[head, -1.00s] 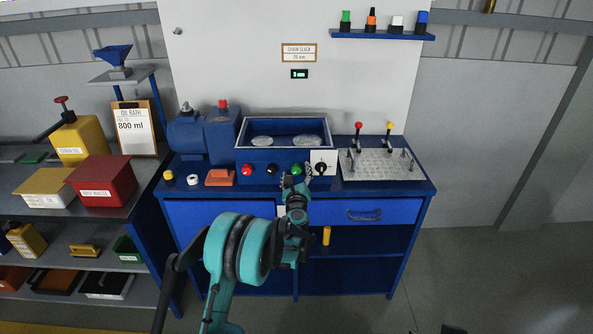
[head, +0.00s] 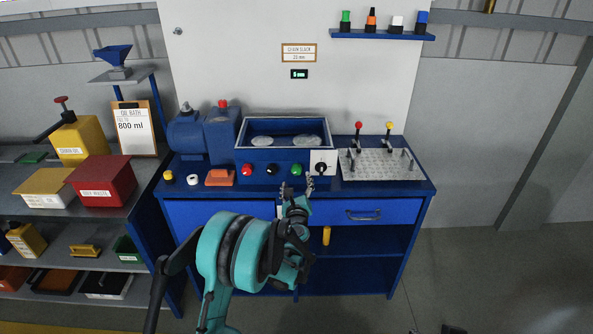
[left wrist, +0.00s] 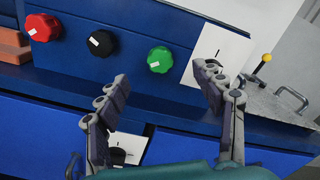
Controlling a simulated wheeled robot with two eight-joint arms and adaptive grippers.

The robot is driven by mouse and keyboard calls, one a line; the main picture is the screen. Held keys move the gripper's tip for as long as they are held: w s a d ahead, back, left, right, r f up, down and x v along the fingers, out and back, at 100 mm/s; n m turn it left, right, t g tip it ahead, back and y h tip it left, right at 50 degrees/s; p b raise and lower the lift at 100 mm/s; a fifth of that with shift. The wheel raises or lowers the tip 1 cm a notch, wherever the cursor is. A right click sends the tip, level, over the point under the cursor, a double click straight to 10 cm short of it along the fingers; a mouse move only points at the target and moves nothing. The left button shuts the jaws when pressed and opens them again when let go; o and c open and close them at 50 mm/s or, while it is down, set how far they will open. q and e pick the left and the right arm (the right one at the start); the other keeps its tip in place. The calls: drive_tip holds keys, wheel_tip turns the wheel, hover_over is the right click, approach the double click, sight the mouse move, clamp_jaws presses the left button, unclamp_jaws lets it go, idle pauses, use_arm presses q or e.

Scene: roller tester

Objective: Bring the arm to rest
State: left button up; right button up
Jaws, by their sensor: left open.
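My left arm reaches in from the bottom of the head view. Its left gripper (head: 298,187) is in front of the bench's control panel, low and near the upper drawer edge. In the left wrist view the two dark fingers of the left gripper (left wrist: 165,92) stand wide apart with nothing between them. The green knob (left wrist: 160,59) lies beyond the fingers, apart from them. A white plate (left wrist: 208,45) is partly behind the right finger. A black knob (left wrist: 118,155) on a lower white plate shows between the fingers' bases. My right gripper cannot be made out.
The blue bench (head: 240,212) carries an open tank (head: 243,138), red knob (head: 247,169), black knob (head: 271,169) and a metal plate (head: 385,165) with two levers. A shelf unit (head: 135,207) stands left. Floor (head: 500,275) at right is clear.

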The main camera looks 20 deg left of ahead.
use_arm(q)
drive_tip(key=s+d+r+m+h, duration=0.35)
drive_tip(key=r+m, duration=0.25)
drive_tip(key=m, duration=0.3)
drive_tip(key=s+d+r+m+h, duration=0.3)
drive_tip(key=s+d+r+m, duration=0.15)
drive_tip(key=r+m, duration=0.3)
drive_tip(key=s+d+m+g+h, duration=0.2)
drive_tip(key=s+d+m, duration=0.1)
drive_tip(key=s+m, duration=0.5)
drive_tip(key=s+a+f+m+g+y, duration=0.1)
drive_tip(key=s+a+f+m+g, duration=0.1)
drive_tip(key=s+f+m, duration=0.2)
drive_tip(key=s+a+f+m+g+y, duration=0.1)
drive_tip(key=s+a+f+m+g, duration=0.1)
drive_tip(key=s+m, duration=0.7)
drive_tip(key=s+a+f+m+g+y, duration=0.1)
drive_tip(key=s+f+m+g, duration=0.3)
drive_tip(key=s, duration=0.9)
wheel_tip(320, 180, down, 3)
drive_tip(key=a+m, duration=0.1)
drive_tip(key=m, duration=0.2)
drive_tip(key=shift+s+a, duration=0.25)
